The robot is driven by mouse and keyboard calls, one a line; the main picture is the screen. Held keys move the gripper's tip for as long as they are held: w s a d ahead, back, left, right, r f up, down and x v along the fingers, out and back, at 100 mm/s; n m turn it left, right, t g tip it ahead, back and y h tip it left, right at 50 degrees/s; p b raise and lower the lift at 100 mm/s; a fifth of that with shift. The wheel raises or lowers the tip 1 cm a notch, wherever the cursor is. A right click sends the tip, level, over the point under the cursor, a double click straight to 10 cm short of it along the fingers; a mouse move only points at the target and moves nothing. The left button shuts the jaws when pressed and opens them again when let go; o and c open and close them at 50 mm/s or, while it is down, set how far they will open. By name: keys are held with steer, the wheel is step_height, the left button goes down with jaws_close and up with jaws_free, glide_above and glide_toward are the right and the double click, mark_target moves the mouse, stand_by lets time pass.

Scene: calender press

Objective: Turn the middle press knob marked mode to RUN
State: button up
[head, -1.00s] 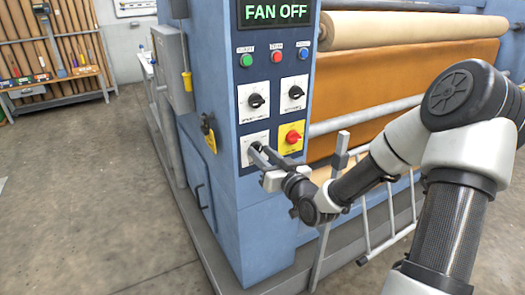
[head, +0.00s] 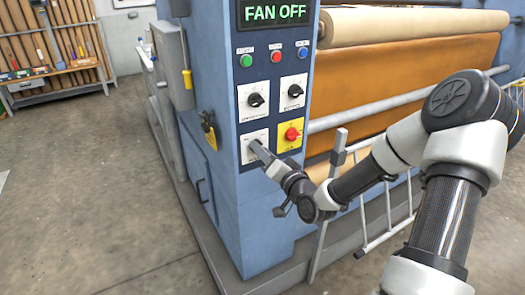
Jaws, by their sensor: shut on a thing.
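The blue press's control panel shows a black knob on a white plate at upper left (head: 257,100) and another at upper right (head: 294,90). Below them are a lower-left white plate (head: 247,153) and a red knob on a yellow plate (head: 292,134). My gripper (head: 257,148) is at the lower-left plate, shut on its knob, which the fingers hide. The plate lettering is too small to read, so I cannot tell which knob is marked mode or where the held knob points. The display (head: 275,13) reads FAN OFF.
Green, red and blue buttons (head: 275,56) sit above the knobs. A grey rail frame (head: 365,215) stands right of the panel, close under my arm. A grey box (head: 172,60) and a padlock with a yellow tag (head: 208,128) are on the press's left side. Open floor lies left.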

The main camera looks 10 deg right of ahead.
stand_by(0.4)
steer(key=o, duration=1)
steer(key=shift+p+v, duration=3.85)
steer(key=shift+v, duration=4.9)
